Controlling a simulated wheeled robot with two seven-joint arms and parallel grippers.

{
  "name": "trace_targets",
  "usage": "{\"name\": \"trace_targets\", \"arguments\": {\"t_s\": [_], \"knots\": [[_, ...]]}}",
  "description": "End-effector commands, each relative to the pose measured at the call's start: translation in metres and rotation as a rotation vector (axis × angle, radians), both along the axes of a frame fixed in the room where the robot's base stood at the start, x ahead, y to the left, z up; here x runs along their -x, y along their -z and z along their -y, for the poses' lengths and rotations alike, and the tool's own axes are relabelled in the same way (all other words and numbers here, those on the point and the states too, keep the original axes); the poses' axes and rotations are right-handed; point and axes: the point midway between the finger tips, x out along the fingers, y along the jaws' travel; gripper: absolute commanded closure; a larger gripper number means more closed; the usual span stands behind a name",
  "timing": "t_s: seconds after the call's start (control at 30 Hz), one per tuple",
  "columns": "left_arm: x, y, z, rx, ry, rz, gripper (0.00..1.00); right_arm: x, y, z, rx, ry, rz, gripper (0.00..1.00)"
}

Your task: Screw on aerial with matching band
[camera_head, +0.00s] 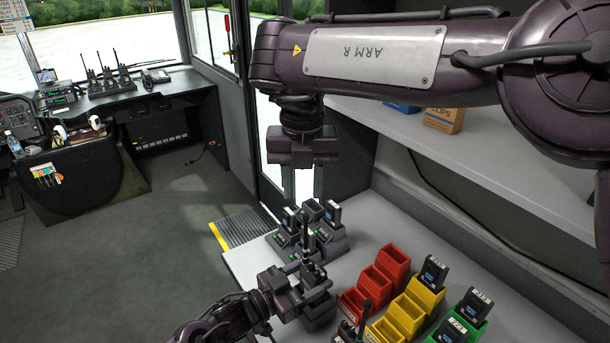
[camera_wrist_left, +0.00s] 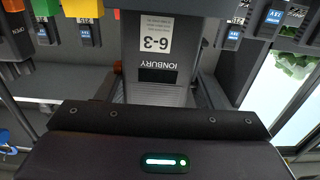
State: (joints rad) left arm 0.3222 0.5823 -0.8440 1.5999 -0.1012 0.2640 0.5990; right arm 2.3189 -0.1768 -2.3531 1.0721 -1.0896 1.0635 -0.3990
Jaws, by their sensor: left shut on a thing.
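My left gripper (camera_head: 303,290) is low over the near end of the counter, shut on a dark handheld radio (camera_head: 312,273). In the left wrist view, a grey radio body (camera_wrist_left: 160,70) fills the middle, with a white label reading upside down IONBURY 6-3. A thin black aerial (camera_head: 304,238) stands just above the held radio in the head view; whether it is attached to it, and its band, I cannot tell. My right gripper (camera_head: 302,160) hangs higher up, pointing down above the counter, apart from the radios. Its fingertips are too dark to read.
Radios stand in grey chargers (camera_head: 333,240) behind. Red bins (camera_head: 394,262), yellow bins (camera_head: 407,313) and green bins (camera_head: 473,333) fill the right of the white counter (camera_head: 245,262); some hold radios. Another radio with an aerial (camera_head: 365,313) stands at the front. A shelf (camera_head: 450,150) is above right.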

Motion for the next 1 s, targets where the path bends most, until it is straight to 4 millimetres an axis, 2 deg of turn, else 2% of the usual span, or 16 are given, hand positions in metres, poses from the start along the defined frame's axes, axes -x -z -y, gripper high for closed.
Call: {"name": "trace_targets", "arguments": {"t_s": [0.03, 0.2, 0.4, 0.83, 1.0], "knots": [[0.004, 0.007, 0.001, -0.007, 0.007, -0.014, 1.00, 0.000, -0.003, 0.001, 0.004, -0.102, 0.003, 0.63], [0.004, 0.007, 0.001, -0.007, 0.007, -0.014, 1.00, 0.001, -0.011, 0.004, 0.013, -0.400, -0.001, 0.63], [0.004, 0.007, 0.002, -0.007, 0.007, -0.014, 1.00, 0.002, -0.016, 0.005, 0.017, -0.578, -0.005, 0.63], [0.004, 0.007, 0.002, -0.007, 0.007, -0.014, 1.00, 0.002, -0.015, 0.006, 0.018, -0.605, -0.006, 0.63], [0.004, 0.007, 0.002, -0.007, 0.007, -0.014, 1.00, 0.002, -0.001, 0.006, 0.016, -0.604, -0.009, 0.63]]}}
